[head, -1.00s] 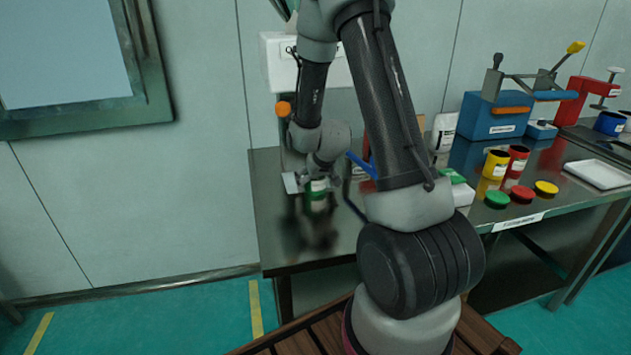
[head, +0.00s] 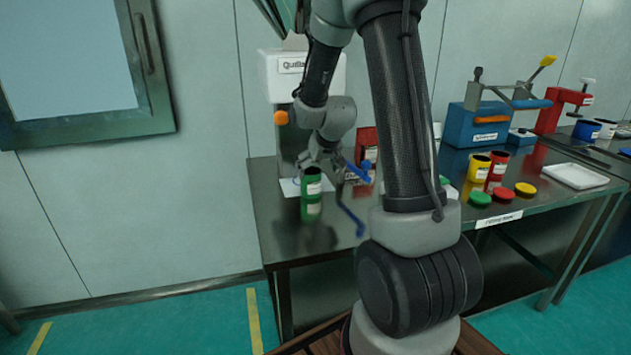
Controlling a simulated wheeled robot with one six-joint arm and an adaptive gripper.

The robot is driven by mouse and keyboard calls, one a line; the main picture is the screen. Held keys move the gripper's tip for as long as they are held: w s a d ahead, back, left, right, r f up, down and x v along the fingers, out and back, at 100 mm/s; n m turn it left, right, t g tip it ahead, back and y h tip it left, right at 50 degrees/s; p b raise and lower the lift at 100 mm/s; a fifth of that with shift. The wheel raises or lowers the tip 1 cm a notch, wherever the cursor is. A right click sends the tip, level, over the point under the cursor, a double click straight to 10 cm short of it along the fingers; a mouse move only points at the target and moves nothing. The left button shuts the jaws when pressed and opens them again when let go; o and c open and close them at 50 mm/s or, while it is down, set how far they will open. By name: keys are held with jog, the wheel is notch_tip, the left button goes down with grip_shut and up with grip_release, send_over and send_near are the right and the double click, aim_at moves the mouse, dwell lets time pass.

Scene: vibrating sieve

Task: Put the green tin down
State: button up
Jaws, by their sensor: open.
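The green tin (head: 311,183) stands upright on the dark shiny table (head: 275,225), at the left end, in front of the white dispenser. Its reflection shows in the tabletop below it. A white label is on its front. My gripper (head: 333,170) is open and empty, just right of the tin and slightly above its middle. The fingertips are small in the picture; the tin looks clear of them.
A white dispenser (head: 292,75) stands behind the tin. Blue handles (head: 350,222) lie close to the right of my gripper. Further right are yellow (head: 479,168) and red (head: 498,165) tins, lids and a white tray (head: 575,176). The table's front left is clear.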

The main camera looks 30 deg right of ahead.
jog(key=s+a+r+n, duration=0.1)
jog(key=s+a+r, duration=0.5)
jog(key=s+r, duration=0.55)
jog(key=s+a+r+g, duration=0.1)
jog(key=s+a+r, duration=0.1)
jog(key=s, duration=0.8)
jog(key=s+a+r+n+g+y, duration=0.1)
jog(key=s+a+r, duration=0.1)
jog(key=s, duration=0.9)
jog(key=shift+r, duration=0.7)
jog(key=shift+d, duration=0.1)
